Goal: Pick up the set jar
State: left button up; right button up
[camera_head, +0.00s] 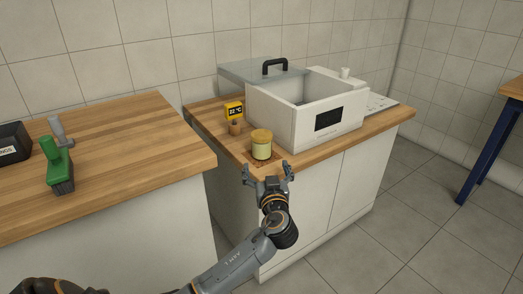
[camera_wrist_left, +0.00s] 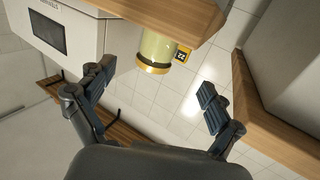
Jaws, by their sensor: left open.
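The jar (camera_head: 261,149) is pale yellow-green with a golden-brown lid. It stands upright on a darker brown patch near the front left corner of the wooden counter. My left gripper (camera_head: 267,170) is open and empty, just in front of the jar at the counter's front edge, with its two fingers spread wide. In the left wrist view, which looks upside down, the jar (camera_wrist_left: 157,48) shows between and beyond the open fingers of my left gripper (camera_wrist_left: 156,83), apart from both. My right gripper is not in view.
A white bath (camera_head: 285,124) with a dark display stands right behind the jar. Another wooden counter (camera_head: 125,140), with a green-handled brush (camera_head: 58,167), is to the left across a gap.

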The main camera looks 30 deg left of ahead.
aim_at(262, 145)
pick_arm(q)
jog(key=b+x, duration=0.1)
jog(key=x, duration=1)
jog(key=shift+w+a, duration=0.15)
jog(key=shift+w, duration=0.25)
jog(key=c, duration=1.6)
jog(key=shift+c, duration=0.2)
